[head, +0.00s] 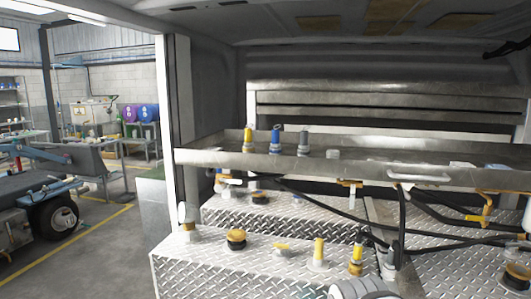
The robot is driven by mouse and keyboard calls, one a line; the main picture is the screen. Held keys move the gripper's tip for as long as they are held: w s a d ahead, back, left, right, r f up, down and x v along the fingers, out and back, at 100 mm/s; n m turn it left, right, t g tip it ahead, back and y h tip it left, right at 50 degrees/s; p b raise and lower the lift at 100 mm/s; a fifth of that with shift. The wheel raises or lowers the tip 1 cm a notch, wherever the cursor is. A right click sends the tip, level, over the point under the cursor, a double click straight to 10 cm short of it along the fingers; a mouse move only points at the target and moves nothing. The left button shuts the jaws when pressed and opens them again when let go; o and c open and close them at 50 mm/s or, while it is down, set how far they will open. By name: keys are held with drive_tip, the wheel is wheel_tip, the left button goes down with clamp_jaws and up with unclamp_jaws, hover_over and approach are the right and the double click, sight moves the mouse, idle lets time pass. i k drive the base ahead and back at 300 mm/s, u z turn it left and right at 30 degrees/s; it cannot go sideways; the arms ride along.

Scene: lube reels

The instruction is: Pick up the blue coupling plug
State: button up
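Below the tray, yellow and dark fittings (236,239) and a yellow plug (319,250) stand on checker-plate steps (205,265). Black hoses (402,225) hang at the right. A white post (170,120) borders the left. Open workshop floor (105,240) lies beyond it.

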sight(274, 144)
drive_tip(key=u, duration=0.3)
drive_tip(key=i, duration=0.9)
drive_tip(key=z, duration=0.35)
